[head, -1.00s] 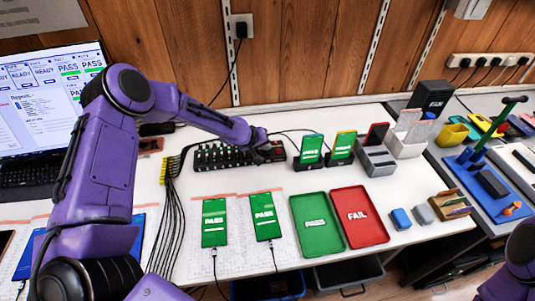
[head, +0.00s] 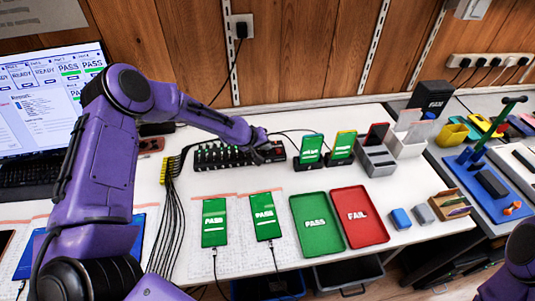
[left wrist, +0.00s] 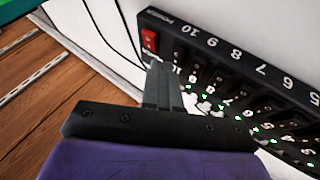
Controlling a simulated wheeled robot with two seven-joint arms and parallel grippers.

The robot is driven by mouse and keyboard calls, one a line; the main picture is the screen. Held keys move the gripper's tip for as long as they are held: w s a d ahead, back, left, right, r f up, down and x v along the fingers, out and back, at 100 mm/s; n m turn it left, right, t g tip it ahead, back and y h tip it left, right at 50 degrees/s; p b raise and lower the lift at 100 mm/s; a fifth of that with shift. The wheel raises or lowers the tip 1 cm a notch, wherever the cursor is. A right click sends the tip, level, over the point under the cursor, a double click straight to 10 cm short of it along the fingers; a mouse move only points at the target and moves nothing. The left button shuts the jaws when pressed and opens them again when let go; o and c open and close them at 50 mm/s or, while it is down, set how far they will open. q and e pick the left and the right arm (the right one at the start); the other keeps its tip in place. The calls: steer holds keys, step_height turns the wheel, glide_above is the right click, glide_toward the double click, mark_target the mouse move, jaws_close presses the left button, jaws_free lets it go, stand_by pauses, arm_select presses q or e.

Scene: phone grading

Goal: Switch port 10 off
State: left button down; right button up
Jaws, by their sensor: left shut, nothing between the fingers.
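The black switch hub (head: 225,155) lies at the back of the white table, with a row of numbered ports, rocker switches and several green lights. In the left wrist view its numbers run from 10 down to the right (left wrist: 240,60), and a red power switch (left wrist: 149,41) sits at its end. My left gripper (head: 268,155) is shut and empty at the hub's right end. In the left wrist view its fingertips (left wrist: 162,72) are beside the port 10 switch, partly hiding that port. I cannot tell whether they touch it or whether its light is lit. My right gripper is out of view.
Yellow-ended cables (head: 170,170) run down left of the hub. Two phones showing PASS lie in front (head: 214,222). Two phones stand in holders (head: 311,150) just right of my left gripper. A green tray (head: 316,242) and a red tray (head: 358,236) lie further front.

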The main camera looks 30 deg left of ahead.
arm_select(q)
steer(key=shift+f, duration=0.4)
steer(key=shift+s+d+f+b, duration=0.1)
steer(key=shift+f+b, duration=0.25)
steer(key=shift+b, duration=0.15)
steer(key=shift+r, duration=0.15)
stand_by(0.4)
steer(key=shift+r+p, duration=0.6)
steer(key=shift+r, duration=0.05)
steer(key=r+p, duration=0.2)
steer(key=r, duration=0.1)
steer(key=r+p, duration=0.1)
steer(key=r, duration=0.1)
steer(key=shift+w+a+p, duration=0.3)
steer(key=shift+w+p, duration=0.05)
stand_by(0.4)
